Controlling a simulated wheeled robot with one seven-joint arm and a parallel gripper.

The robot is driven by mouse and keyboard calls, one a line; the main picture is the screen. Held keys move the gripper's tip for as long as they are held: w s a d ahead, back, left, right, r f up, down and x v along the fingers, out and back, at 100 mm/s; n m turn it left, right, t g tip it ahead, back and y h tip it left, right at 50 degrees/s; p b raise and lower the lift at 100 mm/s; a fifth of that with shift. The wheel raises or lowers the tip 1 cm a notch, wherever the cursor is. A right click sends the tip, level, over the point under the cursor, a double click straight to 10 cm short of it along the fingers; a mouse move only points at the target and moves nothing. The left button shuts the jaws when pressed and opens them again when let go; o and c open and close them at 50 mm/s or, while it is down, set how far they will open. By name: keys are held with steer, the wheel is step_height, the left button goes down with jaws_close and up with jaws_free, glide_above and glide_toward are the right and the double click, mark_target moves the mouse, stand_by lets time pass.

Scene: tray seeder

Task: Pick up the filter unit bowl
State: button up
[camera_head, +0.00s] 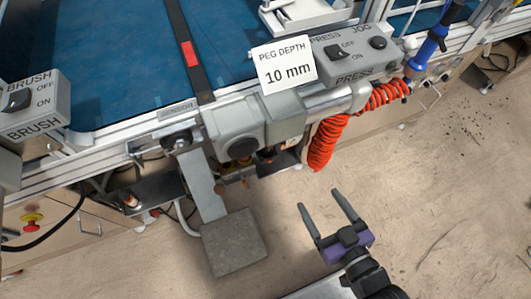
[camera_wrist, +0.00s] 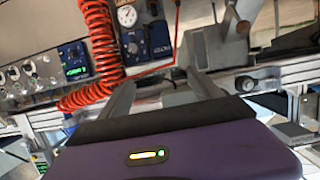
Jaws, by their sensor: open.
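I cannot pick out the filter unit bowl for certain in either view. In the wrist view a round pressure gauge (camera_wrist: 127,16) sits on the machine front near a dark blue unit (camera_wrist: 160,40); no bowl is clear there. In the head view, small dark and orange parts (camera_head: 266,156) show under the machine's edge, too small to tell. My gripper (camera_head: 320,200) is open and empty, over the floor in front of the machine. In the wrist view its two fingers (camera_wrist: 160,82) point towards the machine front, apart from everything.
A coiled orange hose (camera_head: 323,143) hangs from the machine's front edge. A grey pedal-like plate (camera_head: 234,242) is low at left of my gripper. The PEG DEPTH sign (camera_head: 284,65) and the PRESS switch box (camera_head: 352,50) are above.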

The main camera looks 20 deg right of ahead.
steer(key=b, duration=1)
glide_toward(271, 149)
steer(key=shift+g, duration=0.3)
steer(key=b+x, duration=0.4)
steer(key=b, duration=0.1)
steer(key=shift+w, duration=0.45)
steer(key=shift+b+x, duration=0.85)
steer(key=shift+x, duration=0.7)
steer(key=b+x, duration=0.1)
steer(key=x, duration=0.1)
steer(key=a+b+x, duration=0.1)
steer(key=x, duration=0.2)
steer(key=shift+r+b, duration=0.15)
steer(key=shift+b, duration=0.15)
steer(key=c, duration=1.4)
steer(key=shift+r, duration=0.1)
steer(key=shift+c, duration=0.4)
steer(key=shift+r, duration=0.1)
